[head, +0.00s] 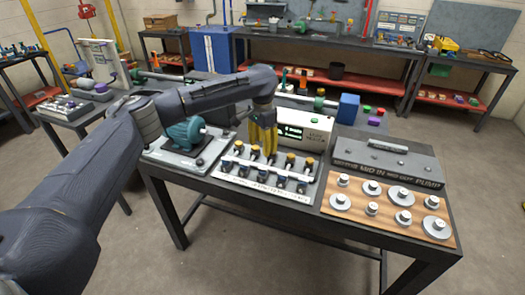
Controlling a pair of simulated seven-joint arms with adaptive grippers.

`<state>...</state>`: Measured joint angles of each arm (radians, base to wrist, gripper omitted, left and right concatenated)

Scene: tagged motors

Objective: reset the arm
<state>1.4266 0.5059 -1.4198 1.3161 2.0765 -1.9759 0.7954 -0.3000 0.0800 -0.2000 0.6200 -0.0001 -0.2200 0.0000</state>
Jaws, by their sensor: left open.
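My left arm reaches in from the left across the near workbench. Its yellow-fingered left gripper (262,138) points down over the back of a grey board of knobs (262,178), in front of a white box with a dark display (305,133). The fingers look a little apart, and I see nothing held between them. Whether the fingertips touch the board I cannot tell. A teal motor (187,133) on a grey plate stands left of the gripper, partly behind my arm. My right gripper is not in view.
A wooden board with several metal discs (395,208) and a grey labelled block (388,160) occupy the bench's right side. A blue cube (348,108) stands at the back. Other benches line the walls. The floor (260,250) in front is clear.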

